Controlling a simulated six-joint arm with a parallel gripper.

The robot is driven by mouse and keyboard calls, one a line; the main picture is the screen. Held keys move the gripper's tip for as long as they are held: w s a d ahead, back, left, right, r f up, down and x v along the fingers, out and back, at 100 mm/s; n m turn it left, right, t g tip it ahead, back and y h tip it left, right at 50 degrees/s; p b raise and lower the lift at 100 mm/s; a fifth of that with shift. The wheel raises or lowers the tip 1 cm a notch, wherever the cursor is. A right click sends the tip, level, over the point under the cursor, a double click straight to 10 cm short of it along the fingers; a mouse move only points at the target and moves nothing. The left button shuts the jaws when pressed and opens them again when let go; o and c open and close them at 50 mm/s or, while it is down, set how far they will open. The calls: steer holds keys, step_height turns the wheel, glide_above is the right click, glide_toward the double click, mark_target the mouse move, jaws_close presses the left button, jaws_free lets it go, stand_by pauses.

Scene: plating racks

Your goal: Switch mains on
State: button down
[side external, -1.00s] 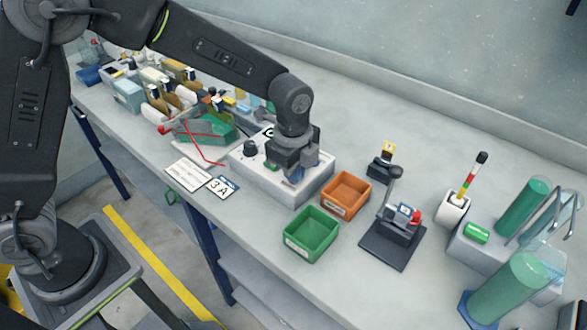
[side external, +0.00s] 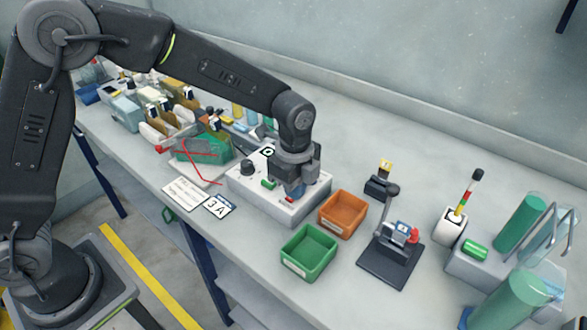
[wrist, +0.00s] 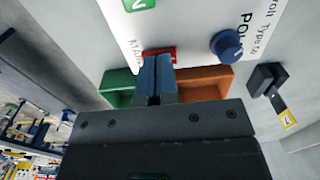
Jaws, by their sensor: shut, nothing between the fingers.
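A white control box (side external: 245,190) stands on the bench, with a black knob (side external: 247,167) and a green part (side external: 268,184) on its top. In the wrist view, its panel carries a red switch (wrist: 165,52) beside partly hidden lettering that reads "MAIN". My gripper (side external: 295,194) is over the right part of the box, pointing down. In the wrist view, my gripper's blue fingers (wrist: 157,60) are together and empty, their tips overlapping the red switch. They hide part of it. I cannot tell whether they touch it or which way it is set.
A blue knob (wrist: 226,44) sits near the switch. An orange bin (side external: 343,213) and a green bin (side external: 309,255) stand right of the box, then a black stand (side external: 390,258). Cards (side external: 184,194) lie in front; crowded racks (side external: 160,110) stand behind left.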

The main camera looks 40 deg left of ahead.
step_height(320, 180, up, 14)
stand_by(0.4)
steer(key=shift+w+a+r, duration=0.1)
steer(key=shift+w+a, duration=0.1)
steer(key=shift+w, duration=0.3)
step_height(320, 180, down, 14)
steer(key=shift+f, duration=0.1)
stand_by(0.5)
